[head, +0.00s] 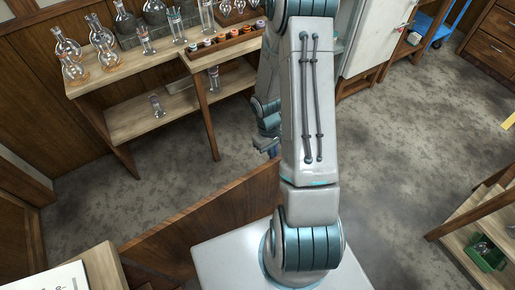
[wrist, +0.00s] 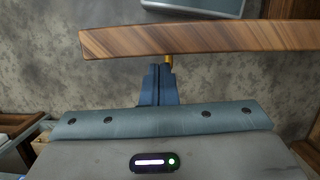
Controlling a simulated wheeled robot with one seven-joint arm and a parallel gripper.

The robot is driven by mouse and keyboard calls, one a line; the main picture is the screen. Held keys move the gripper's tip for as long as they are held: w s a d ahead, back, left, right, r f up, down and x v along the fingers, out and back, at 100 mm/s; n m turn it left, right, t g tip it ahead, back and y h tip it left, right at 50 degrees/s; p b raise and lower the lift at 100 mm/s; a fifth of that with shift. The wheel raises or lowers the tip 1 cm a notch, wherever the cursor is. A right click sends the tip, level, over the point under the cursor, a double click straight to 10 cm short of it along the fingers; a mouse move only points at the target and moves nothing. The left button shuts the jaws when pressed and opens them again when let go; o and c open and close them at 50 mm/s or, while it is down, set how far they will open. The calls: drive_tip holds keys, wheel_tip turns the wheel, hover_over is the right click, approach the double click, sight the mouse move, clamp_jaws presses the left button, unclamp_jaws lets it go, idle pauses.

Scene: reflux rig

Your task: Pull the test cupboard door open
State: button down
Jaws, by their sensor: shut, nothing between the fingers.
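A brown wooden door panel (head: 215,225) stands in front of me in the head view, angled out from beside the light wood top at lower left. Its top edge (wrist: 200,40) crosses the upper wrist view. A small brass-coloured handle part (wrist: 168,62) shows on the door's near side in that view. My gripper (wrist: 157,70) is shut and empty, its blue fingers close beside the handle; whether they touch cannot be told. In the head view my gripper (head: 272,151) is partly hidden by my arm, beyond the panel's top edge. The cupboard's inside is not visible.
A bench (head: 145,55) with glassware and a rack of small jars (head: 222,43) stands at the back left. A light wood top (head: 103,267) with a white paper is at lower left. A shelf with a green bin (head: 487,252) is at right. The floor between is clear.

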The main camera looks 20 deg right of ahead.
drive_tip(key=shift+r, duration=0.1)
idle(0.3)
drive_tip(key=v, duration=1.3)
drive_tip(key=shift+r, duration=0.3)
